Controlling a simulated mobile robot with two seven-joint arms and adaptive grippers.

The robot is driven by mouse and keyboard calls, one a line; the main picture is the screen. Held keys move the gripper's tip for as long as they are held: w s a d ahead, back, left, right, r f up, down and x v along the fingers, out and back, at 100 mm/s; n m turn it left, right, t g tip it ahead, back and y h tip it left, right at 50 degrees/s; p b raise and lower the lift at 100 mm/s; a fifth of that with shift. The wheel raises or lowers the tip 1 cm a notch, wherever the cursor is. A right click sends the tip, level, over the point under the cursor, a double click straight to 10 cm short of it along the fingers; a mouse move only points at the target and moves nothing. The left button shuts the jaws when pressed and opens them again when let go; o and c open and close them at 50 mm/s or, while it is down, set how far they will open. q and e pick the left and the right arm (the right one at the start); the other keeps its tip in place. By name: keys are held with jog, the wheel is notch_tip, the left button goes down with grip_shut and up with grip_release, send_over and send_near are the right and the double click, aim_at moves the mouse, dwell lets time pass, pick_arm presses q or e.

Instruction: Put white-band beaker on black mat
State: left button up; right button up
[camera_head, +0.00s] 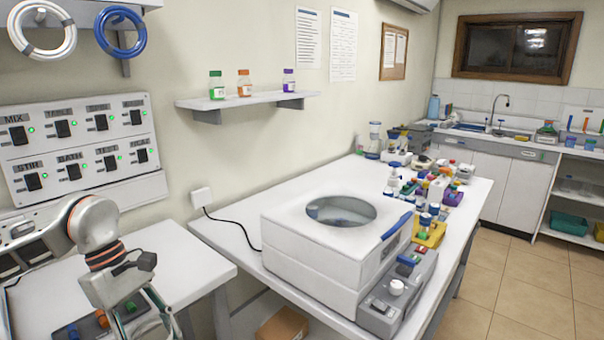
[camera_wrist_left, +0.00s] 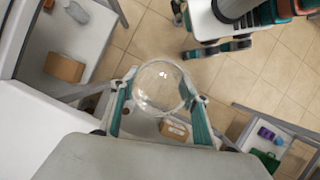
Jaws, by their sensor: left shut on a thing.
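My left gripper (camera_wrist_left: 160,90) is shut on a clear, round glass beaker (camera_wrist_left: 160,78) in the left wrist view. One teal finger lies on each side of the beaker. The beaker's white band cannot be made out. In the head view my left gripper (camera_head: 141,322) hangs at the lower left, over the front of the left bench, with its lower end near or past the picture's edge. The beaker cannot be made out there. No black mat is visible in either view. My right gripper is in neither view.
The left bench (camera_head: 185,262) has bare room right of the gripper. A white machine (camera_head: 310,262) stands on the middle bench. Cardboard boxes (camera_wrist_left: 65,67) show low down in the wrist view.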

pick_arm(q)
jog(key=m, duration=0.2)
jog(key=d+f+m+g+y, duration=0.1)
jog(key=m, duration=0.1)
jog(key=m+g, duration=0.1)
jog(key=m, duration=0.1)
jog(key=shift+s+d+f+m+y, duration=0.15)
jog(key=shift+s+m+y, duration=0.15)
jog(key=shift+m+y, duration=0.1)
jog(key=m, duration=0.2)
jog(key=m+y, duration=0.1)
jog(key=m, duration=0.1)
jog(key=d+f+m+y, duration=0.1)
jog(key=m, duration=0.1)
jog(key=shift+s+g, duration=0.25)
jog(key=shift+g, duration=0.05)
jog(key=shift+f, duration=0.1)
